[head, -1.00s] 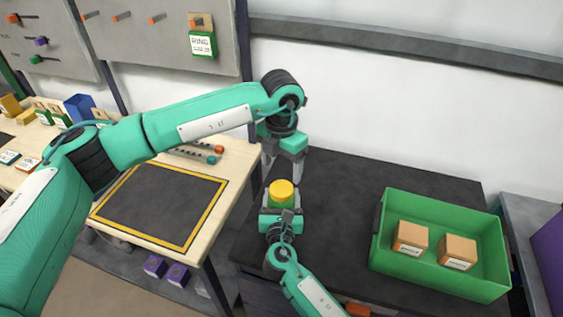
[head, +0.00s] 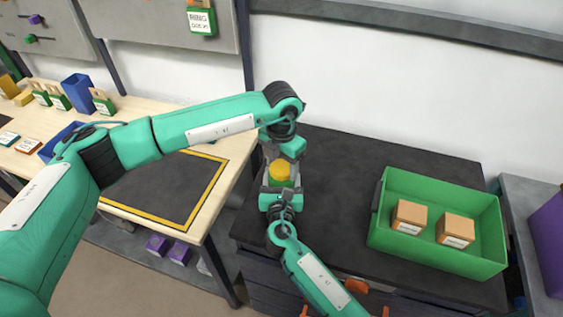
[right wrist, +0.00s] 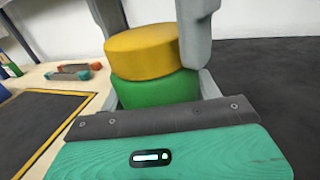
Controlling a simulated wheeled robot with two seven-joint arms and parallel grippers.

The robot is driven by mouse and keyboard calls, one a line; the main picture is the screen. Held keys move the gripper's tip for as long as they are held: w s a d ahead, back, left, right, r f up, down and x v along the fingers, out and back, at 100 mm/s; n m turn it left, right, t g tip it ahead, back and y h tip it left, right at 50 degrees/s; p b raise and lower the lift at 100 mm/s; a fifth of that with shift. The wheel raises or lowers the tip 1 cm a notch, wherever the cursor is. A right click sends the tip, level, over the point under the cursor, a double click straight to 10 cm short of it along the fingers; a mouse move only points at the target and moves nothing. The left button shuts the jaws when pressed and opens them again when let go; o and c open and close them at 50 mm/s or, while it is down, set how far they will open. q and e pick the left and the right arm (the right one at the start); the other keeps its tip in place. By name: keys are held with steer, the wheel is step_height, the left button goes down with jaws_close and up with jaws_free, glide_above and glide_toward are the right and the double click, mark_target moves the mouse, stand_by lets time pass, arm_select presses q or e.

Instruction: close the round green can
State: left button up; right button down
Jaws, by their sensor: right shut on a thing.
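The round green can (right wrist: 155,90) is upright in my right gripper (head: 281,193), whose fingers clasp its green body above the dark table. A yellow lid (right wrist: 143,50) sits on top of the can. In the right wrist view it looks slightly tilted and shifted left of the body; I cannot tell whether it is fully seated. The lid also shows in the head view (head: 280,171). My left gripper (right wrist: 155,35) comes from above, its grey fingers apart on either side of the lid. I cannot tell whether they touch it.
A green crate (head: 384,240) with two orange-brown boxes (head: 409,217) stands on the dark table (head: 340,165) to the right. A wooden table with a yellow-framed dark mat (head: 165,190) is at left. The dark table is clear between can and crate.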

arm_select(q)
steer(key=c, duration=0.6)
steer(key=shift+m, duration=0.9)
steer(key=o, duration=1.2)
steer(key=shift+c, duration=0.2)
step_height(320, 180, up, 12)
arm_select(e)
steer(key=shift+c, duration=1.2)
jaws_free()
